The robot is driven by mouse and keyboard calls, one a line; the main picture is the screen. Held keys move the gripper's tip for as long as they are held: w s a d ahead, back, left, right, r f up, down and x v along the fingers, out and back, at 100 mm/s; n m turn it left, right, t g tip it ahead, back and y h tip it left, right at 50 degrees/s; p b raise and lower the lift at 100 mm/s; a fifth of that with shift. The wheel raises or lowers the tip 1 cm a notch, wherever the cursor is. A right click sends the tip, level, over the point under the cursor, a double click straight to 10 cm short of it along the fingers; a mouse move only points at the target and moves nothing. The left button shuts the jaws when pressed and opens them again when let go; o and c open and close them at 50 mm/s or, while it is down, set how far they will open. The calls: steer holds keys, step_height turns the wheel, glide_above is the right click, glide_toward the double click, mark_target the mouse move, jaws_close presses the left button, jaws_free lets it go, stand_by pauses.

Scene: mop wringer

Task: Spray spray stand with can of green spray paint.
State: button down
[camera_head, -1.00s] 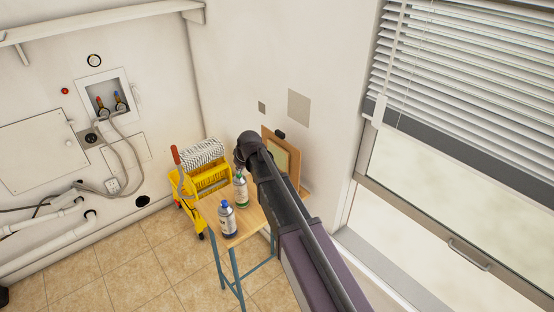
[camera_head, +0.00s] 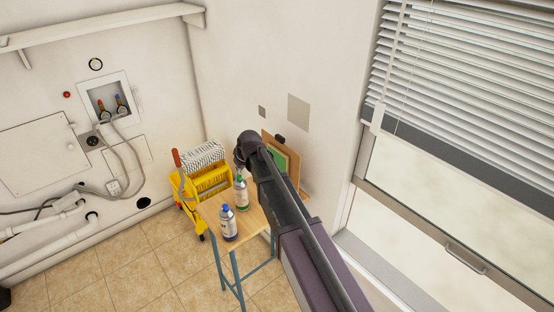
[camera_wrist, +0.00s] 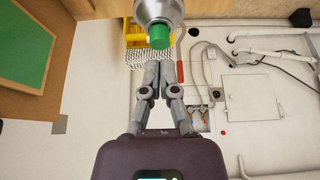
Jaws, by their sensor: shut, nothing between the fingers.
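The green-capped spray can (camera_head: 241,192) stands upright on a small wooden-topped table; in the wrist view its green cap (camera_wrist: 159,36) is at top centre. The spray stand, a wooden board with a green panel (camera_head: 280,158), stands against the wall, partly hidden by my arm; its green face (camera_wrist: 22,48) fills the upper left of the wrist view. My gripper (camera_wrist: 157,62) is shut and empty, fingertips close by the green cap; I cannot tell if they touch it.
A blue-capped can (camera_head: 228,223) stands nearer the table's (camera_head: 248,228) front edge. A yellow mop bucket with wringer (camera_head: 211,181) and a mop (camera_head: 203,153) are behind the table on the left. The wall and window (camera_head: 440,200) are close on the right. Tiled floor lies open at left.

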steer(key=shift+r+p, duration=2.1)
steer(key=shift+r, duration=0.25)
steer(key=s+d+f+m+g+h, duration=0.2)
steer(key=s+d+m, duration=0.4)
steer(key=s+d, duration=1.7)
steer(key=s+g+h, duration=0.1)
steer(key=s+g, duration=0.1)
steer(key=shift+s+m, duration=0.4)
